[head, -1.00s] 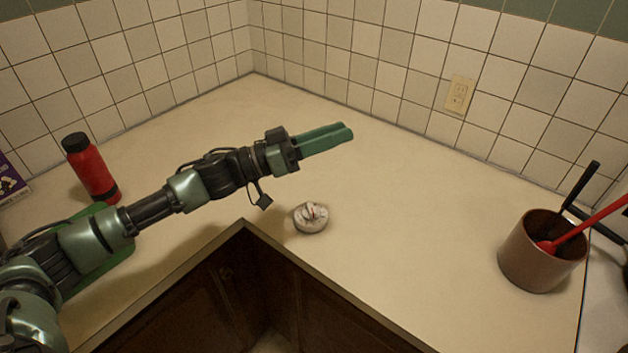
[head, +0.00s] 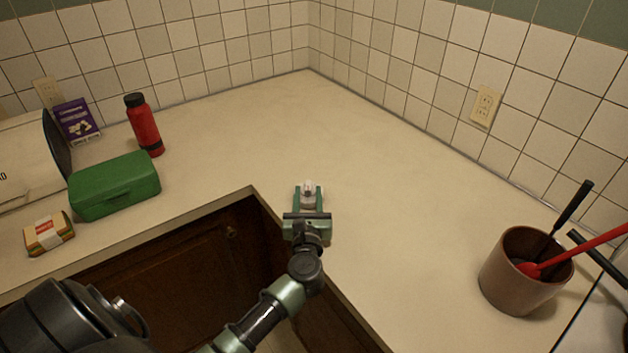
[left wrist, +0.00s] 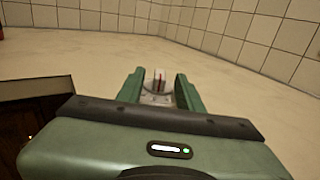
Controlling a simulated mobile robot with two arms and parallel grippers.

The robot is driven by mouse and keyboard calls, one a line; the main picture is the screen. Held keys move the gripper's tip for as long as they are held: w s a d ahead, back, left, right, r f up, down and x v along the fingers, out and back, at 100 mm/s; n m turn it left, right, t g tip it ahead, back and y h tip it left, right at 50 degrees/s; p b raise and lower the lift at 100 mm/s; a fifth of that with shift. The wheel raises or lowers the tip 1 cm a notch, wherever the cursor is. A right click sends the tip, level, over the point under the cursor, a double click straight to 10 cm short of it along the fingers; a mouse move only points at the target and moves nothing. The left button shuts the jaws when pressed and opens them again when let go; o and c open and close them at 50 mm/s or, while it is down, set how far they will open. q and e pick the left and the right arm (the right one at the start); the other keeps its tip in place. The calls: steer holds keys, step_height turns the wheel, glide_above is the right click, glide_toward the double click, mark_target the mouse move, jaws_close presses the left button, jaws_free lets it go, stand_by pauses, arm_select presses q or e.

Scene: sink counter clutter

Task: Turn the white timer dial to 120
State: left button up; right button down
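The white timer (head: 308,198) lies on the counter near its inner corner, a small round thing with a raised grip on top. In the left wrist view the timer (left wrist: 157,86) shows a red mark on its upright white grip; no numbers can be read. My left gripper (head: 310,188) is open, with one green finger on each side of the timer. In the left wrist view a gap shows between each finger and the grip, and the timer's lower part is partly hidden by my gripper. My right gripper is not in view.
A brown pot (head: 500,265) with utensils stands at the right. A green box (head: 115,186), a red bottle (head: 144,127), a purple box (head: 76,120) and a small package (head: 49,234) are at the left. The counter (head: 390,190) around the timer is clear.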

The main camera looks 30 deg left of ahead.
arm_select(q)
steer(key=x, duration=0.6)
steer(key=shift+w+a+p, duration=0.2)
steer(key=shift+w+p, duration=0.1)
steer(key=shift+p, duration=0.1)
jaws_close()
